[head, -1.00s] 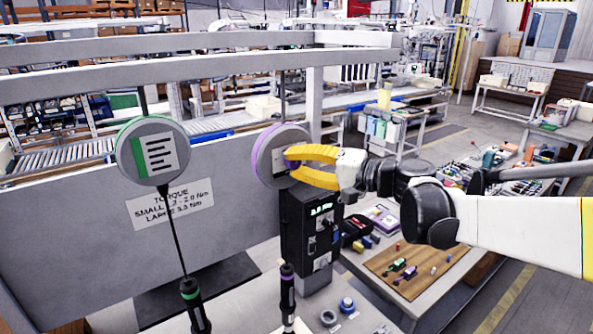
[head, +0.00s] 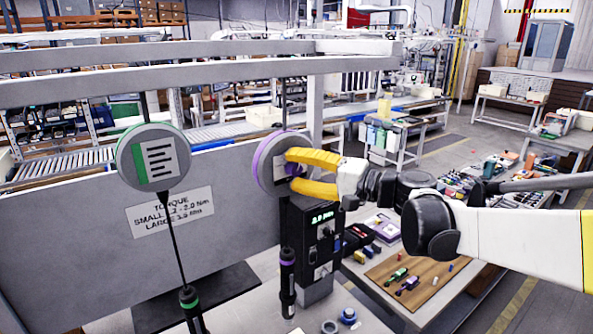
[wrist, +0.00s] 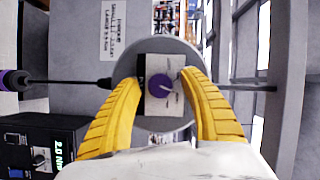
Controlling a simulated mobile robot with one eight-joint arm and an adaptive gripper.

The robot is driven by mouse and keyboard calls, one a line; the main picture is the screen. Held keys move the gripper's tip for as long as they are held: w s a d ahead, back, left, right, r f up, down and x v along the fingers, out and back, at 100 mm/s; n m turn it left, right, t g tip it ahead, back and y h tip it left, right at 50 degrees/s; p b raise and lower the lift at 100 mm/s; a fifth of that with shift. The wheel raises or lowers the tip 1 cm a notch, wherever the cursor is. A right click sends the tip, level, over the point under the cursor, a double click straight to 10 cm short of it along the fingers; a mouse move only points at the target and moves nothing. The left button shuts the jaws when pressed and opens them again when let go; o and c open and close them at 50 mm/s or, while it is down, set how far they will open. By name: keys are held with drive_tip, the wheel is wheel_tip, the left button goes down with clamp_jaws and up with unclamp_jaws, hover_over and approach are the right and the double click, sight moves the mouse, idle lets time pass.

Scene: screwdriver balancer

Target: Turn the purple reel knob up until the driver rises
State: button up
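The purple-rimmed reel (head: 262,163) hangs from the frame beam. Its purple knob (wrist: 159,87) sits on a pale plate at the reel's middle in the wrist view. My gripper (head: 291,171) has yellow fingers spread on either side of the knob, with a visible gap on both sides; it also shows in the wrist view (wrist: 162,78). The purple-banded driver (head: 288,280) hangs upright below this reel, just left of the dark box; part of its cable is hidden. Its end shows at the wrist view's left edge (wrist: 14,80).
A green-rimmed reel (head: 152,156) with a green-banded driver (head: 191,308) hangs at the left. A dark box (head: 311,245) reading 2.0 Nm stands below my gripper. A torque sign (head: 171,212) is on the grey panel. Small round parts (head: 348,316) lie on the bench.

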drive_tip(key=v, duration=1.2)
drive_tip(key=s+a+f+n+g+h+b, duration=0.1)
drive_tip(key=s+f+h+b, duration=0.45)
drive_tip(key=f, duration=0.75)
drive_tip(key=s+a+f+g+h+b, duration=0.1)
drive_tip(key=s+f+h+b, duration=0.1)
drive_tip(key=s+f+b, duration=0.75)
drive_tip(key=s+d+f+n+h+b, duration=0.1)
drive_tip(key=s+d+f+h+b, duration=0.1)
drive_tip(key=f, duration=0.5)
drive_tip(key=s+d+f+n+h+b, duration=0.1)
drive_tip(key=s+d+f+h+b, duration=0.1)
drive_tip(key=f, duration=0.6)
drive_tip(key=s+d+f+n+h+b, duration=0.1)
drive_tip(key=s+d+f+h+b, duration=0.1)
drive_tip(key=d+f+b, duration=0.4)
drive_tip(key=shift+f+h+b, duration=0.4)
drive_tip(key=shift+f+h, duration=0.35)
drive_tip(key=shift+f, duration=0.2)
